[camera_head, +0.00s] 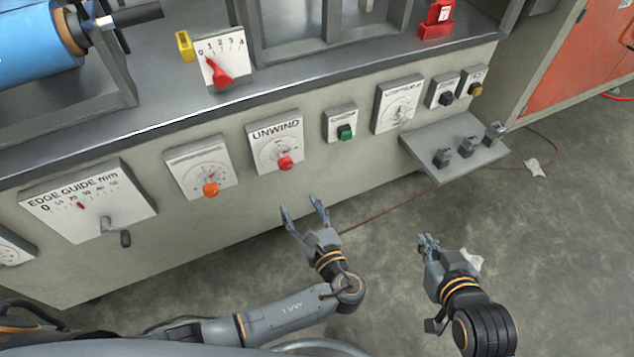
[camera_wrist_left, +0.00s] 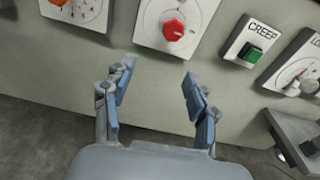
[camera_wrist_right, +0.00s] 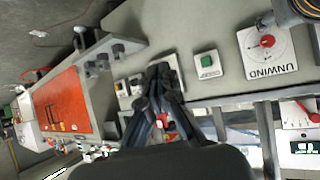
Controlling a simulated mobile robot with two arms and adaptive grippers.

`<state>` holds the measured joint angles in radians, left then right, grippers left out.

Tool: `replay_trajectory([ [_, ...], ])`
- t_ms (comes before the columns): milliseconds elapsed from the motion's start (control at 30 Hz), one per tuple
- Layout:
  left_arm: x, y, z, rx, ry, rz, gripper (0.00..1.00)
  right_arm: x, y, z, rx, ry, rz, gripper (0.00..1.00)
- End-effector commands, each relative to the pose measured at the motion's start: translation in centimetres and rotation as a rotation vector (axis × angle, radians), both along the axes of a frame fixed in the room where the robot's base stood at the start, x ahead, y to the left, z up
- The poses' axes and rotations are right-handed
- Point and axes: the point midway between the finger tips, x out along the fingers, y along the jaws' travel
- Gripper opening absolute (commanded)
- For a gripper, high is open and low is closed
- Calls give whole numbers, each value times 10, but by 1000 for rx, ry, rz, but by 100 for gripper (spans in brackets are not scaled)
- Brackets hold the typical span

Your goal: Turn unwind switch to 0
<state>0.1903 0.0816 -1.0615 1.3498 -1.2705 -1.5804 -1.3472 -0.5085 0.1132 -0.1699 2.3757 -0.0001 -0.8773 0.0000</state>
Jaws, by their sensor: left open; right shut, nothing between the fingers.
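The unwind switch is a red knob (camera_head: 285,163) on a white plate labelled UNWIND (camera_head: 262,133) on the machine's front panel. The knob also shows in the left wrist view (camera_wrist_left: 173,29) and in the right wrist view (camera_wrist_right: 267,41). The dial marks are too small to read. My left gripper (camera_head: 303,203) is open and empty, below and a little right of the plate, apart from the knob. My right gripper (camera_head: 428,240) is shut and empty, further right and lower, away from the panel.
An orange knob (camera_head: 210,190) sits left of the unwind plate, and a green CREEP button (camera_head: 345,132) sits right. A shelf with several grey levers (camera_head: 440,175) juts out at right. A red pointer lever (camera_head: 222,78) stands above. The floor below the panel is mostly clear.

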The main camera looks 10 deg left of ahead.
Motion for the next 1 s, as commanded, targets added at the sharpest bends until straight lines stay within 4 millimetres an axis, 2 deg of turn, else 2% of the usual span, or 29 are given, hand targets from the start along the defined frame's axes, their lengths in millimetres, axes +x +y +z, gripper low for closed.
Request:
replay_trajectory([
  [133, -1, -6, 17, 67, -55, 5, 58, -3, 0, 17, 9, -43, 1, 0],
  [267, 5, -2, 21, 78, -62, 7, 58, 2, 2, 27, 19, -86, 4, 0],
  [467, 33, 18, 19, 77, -60, 8, 58, 20, 11, 54, 61, -259, 15, 0],
  [633, 60, 36, 19, 76, -60, 6, 58, 32, 19, 87, 107, -447, 26, 0],
  [800, 84, 52, 19, 75, -59, 6, 58, 36, 25, 121, 154, -628, 37, 0],
  [1000, 104, 64, 19, 74, -58, 5, 58, 34, 28, 150, 194, -785, 44, 0],
])
